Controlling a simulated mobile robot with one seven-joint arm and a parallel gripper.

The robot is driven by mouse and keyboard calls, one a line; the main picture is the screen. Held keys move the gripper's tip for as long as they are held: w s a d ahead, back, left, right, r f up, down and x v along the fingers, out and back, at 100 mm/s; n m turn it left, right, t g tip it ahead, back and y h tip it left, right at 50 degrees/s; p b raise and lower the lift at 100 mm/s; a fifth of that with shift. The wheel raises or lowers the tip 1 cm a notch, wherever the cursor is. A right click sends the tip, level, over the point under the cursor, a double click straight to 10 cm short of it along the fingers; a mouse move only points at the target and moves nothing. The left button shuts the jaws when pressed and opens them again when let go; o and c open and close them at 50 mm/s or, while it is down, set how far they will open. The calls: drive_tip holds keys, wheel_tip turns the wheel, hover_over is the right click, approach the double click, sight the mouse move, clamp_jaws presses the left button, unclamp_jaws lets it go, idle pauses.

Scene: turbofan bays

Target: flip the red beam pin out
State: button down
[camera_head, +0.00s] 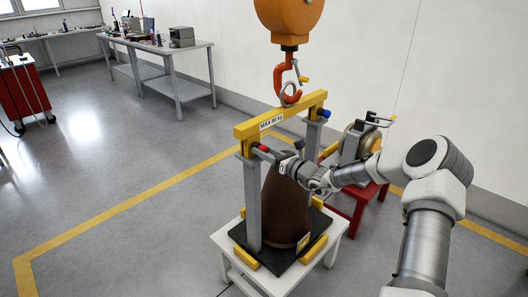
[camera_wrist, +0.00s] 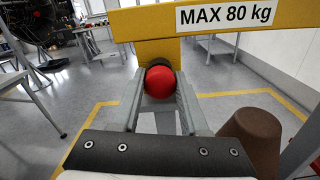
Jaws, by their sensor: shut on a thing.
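The red beam pin (camera_head: 264,148) sits at the near left end of the yellow lifting beam (camera_head: 270,121), where the beam meets a grey upright (camera_head: 252,200). In the wrist view its round red head (camera_wrist: 160,82) shows just under the beam (camera_wrist: 150,22), between my two fingers. My gripper (camera_head: 276,154) reaches in from the right and is shut on the red pin; it also shows in the wrist view (camera_wrist: 160,98). The pin's shaft is hidden behind its head. A blue pin (camera_head: 324,113) is at the beam's far end.
An orange hoist with a red hook (camera_head: 290,85) is at the beam's ring. A brown cone (camera_head: 284,205) stands under the beam on a white table (camera_head: 333,238). A red stand (camera_head: 358,205) is behind my arm. Open floor lies to the left.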

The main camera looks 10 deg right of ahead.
drive_tip(key=shift+d, duration=0.1)
drive_tip(key=p+v, duration=0.1)
drive_tip(key=v, duration=0.2)
drive_tip(key=shift+s+d, duration=0.1)
drive_tip(key=shift+s, duration=0.2)
drive_tip(key=shift+c, duration=2.1)
unclamp_jaws()
drive_tip(key=v, duration=1.7)
drive_tip(key=shift+s+d, duration=0.1)
